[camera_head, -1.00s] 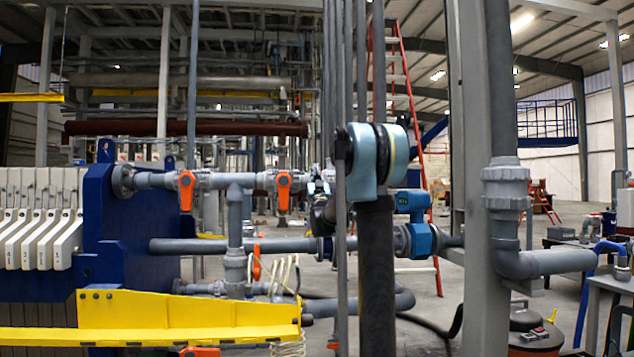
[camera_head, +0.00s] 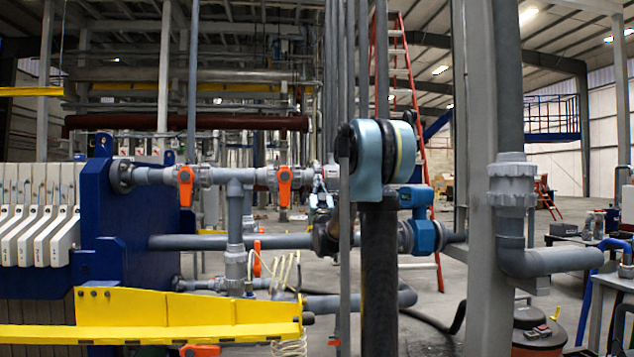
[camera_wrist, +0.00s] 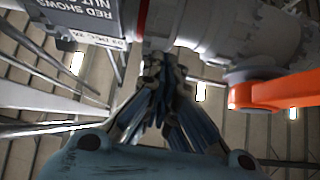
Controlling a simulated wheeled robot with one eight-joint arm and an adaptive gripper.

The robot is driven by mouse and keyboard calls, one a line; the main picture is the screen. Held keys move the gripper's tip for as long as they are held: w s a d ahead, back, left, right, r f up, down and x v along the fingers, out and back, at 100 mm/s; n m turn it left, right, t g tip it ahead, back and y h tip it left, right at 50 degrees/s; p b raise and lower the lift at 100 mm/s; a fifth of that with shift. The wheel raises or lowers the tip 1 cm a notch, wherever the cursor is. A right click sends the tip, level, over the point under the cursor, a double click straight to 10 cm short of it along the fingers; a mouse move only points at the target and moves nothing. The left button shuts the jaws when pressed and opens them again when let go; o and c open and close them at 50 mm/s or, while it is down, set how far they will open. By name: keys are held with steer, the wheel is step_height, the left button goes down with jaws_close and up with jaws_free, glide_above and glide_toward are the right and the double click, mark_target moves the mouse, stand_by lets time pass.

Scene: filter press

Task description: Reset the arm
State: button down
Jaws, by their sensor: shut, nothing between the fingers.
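My gripper (camera_wrist: 162,68) is shut and empty in the wrist view, its fingers together just below a grey pipe fitting (camera_wrist: 215,28) in the picture. I cannot tell whether they touch it. An orange valve handle (camera_wrist: 275,92) is to the right of the fingers. In the head view my gripper (camera_head: 321,192) is small and partly hidden behind my own arm, just right of the orange-handled valve (camera_head: 285,182) on the upper grey pipe.
A second orange valve handle (camera_head: 186,188) is further left. The blue press end plate (camera_head: 135,225) and a yellow beam (camera_head: 180,308) fill the left. A blue flow meter (camera_head: 420,235) and a grey post (camera_head: 484,260) stand to the right. A printed label (camera_wrist: 90,18) is near the gripper.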

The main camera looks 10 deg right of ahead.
steer(key=shift+s+f, duration=0.1)
steer(key=shift+s, duration=0.4)
steer(key=shift+s, duration=0.1)
